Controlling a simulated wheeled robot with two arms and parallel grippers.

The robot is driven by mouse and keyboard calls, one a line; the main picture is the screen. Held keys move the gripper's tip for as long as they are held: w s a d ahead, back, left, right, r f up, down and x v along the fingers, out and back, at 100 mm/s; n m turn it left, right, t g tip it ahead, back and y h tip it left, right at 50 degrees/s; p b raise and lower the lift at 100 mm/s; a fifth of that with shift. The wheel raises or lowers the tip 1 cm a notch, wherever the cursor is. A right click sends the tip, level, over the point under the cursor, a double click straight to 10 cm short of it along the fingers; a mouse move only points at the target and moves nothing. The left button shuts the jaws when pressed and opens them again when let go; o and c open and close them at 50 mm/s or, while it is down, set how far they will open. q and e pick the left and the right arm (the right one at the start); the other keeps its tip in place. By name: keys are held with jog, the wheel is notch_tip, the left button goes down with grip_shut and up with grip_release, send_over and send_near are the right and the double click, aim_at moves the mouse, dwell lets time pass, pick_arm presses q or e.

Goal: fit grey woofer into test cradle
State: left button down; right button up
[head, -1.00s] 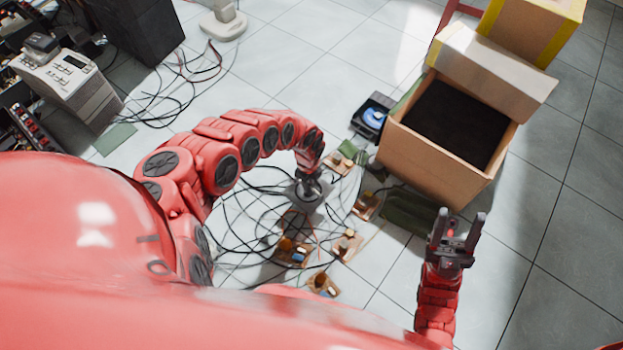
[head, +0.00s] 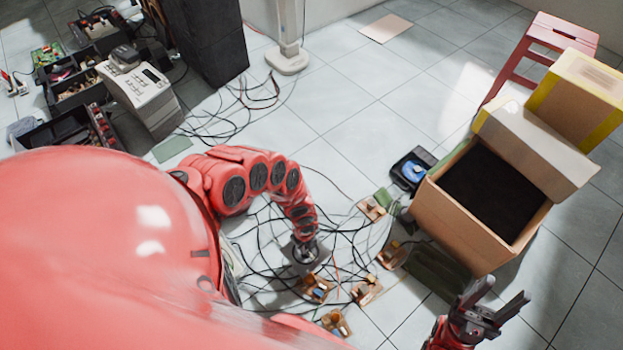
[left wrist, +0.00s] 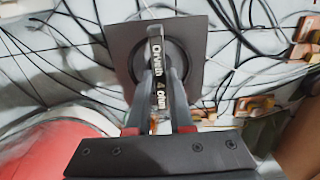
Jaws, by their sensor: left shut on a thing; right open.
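My left gripper (head: 304,245) is low over the cables on the floor, left of the cardboard box. In the left wrist view its fingers (left wrist: 157,88) are shut on the grey woofer (left wrist: 190,75). I cannot make out the test cradle for sure. My right gripper (head: 497,303) is open and empty at the lower right.
Black cables and several small circuit boards (head: 367,290) lie around the left gripper. An open cardboard box (head: 450,222) with dark contents stands right, beside a black device with a blue disc (head: 412,172). A grey bench instrument (head: 145,95) stands left. Tiles at right are clear.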

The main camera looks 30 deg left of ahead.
pick_arm(q)
jog(key=shift+s+a+r+p, duration=0.1)
jog(key=shift+r+p, duration=1.6)
jog(key=shift+p, duration=0.1)
jog(key=shift+f, duration=0.1)
jog(key=w+d+r+n+p, duration=0.3)
jog(key=w+r+p, duration=0.2)
jog(key=w+r, duration=0.3)
jog(key=w+d+r+n+p, duration=0.3)
jog(key=w+r+p, duration=0.3)
jog(key=w+r, duration=0.3)
jog(key=shift+w+n, duration=0.5)
jog(key=shift+w, duration=0.15)
